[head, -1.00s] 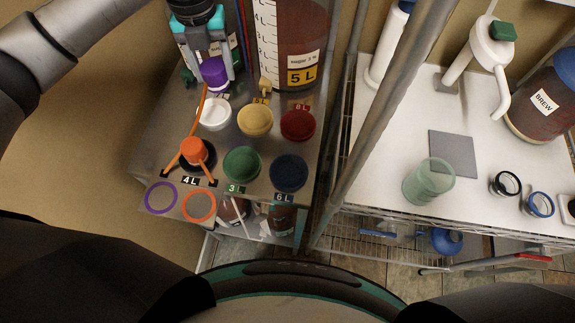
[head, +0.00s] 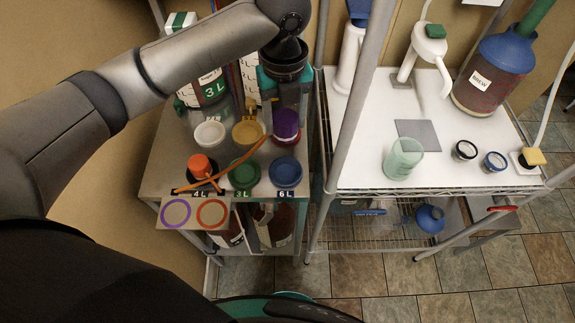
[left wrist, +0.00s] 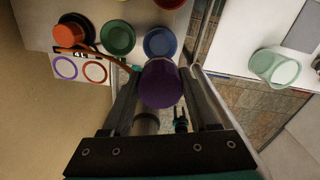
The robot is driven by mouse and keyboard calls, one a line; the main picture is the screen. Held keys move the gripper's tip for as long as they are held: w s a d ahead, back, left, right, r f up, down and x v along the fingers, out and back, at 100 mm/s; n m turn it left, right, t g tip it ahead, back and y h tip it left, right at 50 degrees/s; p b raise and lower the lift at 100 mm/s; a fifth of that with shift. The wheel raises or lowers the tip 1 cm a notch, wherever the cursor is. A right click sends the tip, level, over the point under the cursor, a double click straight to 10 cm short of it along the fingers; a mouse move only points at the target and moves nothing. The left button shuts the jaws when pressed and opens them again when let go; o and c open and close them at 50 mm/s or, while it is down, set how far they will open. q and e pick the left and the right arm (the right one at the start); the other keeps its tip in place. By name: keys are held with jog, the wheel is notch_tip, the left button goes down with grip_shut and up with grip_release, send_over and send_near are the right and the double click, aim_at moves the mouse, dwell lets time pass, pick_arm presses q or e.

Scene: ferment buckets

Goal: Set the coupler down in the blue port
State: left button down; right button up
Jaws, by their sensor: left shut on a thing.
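My left gripper (head: 286,108) is shut on the purple coupler (head: 286,128) and holds it above the ports, just behind the blue port (head: 286,173) in the head view. The left wrist view shows the purple coupler (left wrist: 161,84) between the fingers, with the blue port (left wrist: 160,43) just beyond it, uncovered. An orange hose (head: 235,165) runs from the purple coupler toward the orange coupler (head: 201,166), which stands at the black port.
Purple (head: 176,213) and orange (head: 213,213) rings mark the front plate. A rack post (head: 351,100) stands to the right, before a white shelf (head: 440,165).

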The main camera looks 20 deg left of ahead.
aim_at(285, 131)
pick_arm(q)
notch_tip(285, 131, down, 10)
jog(key=shift+f+b, duration=0.1)
jog(key=shift+b, duration=0.25)
jog(key=shift+f, duration=2.6)
jog(key=shift+f+b, duration=0.15)
jog(key=shift+b, duration=0.15)
jog(key=shift+c, duration=0.8)
grip_release()
notch_tip(285, 131, up, 12)
jog(key=shift+r+p, duration=0.2)
jog(key=shift+p, duration=0.45)
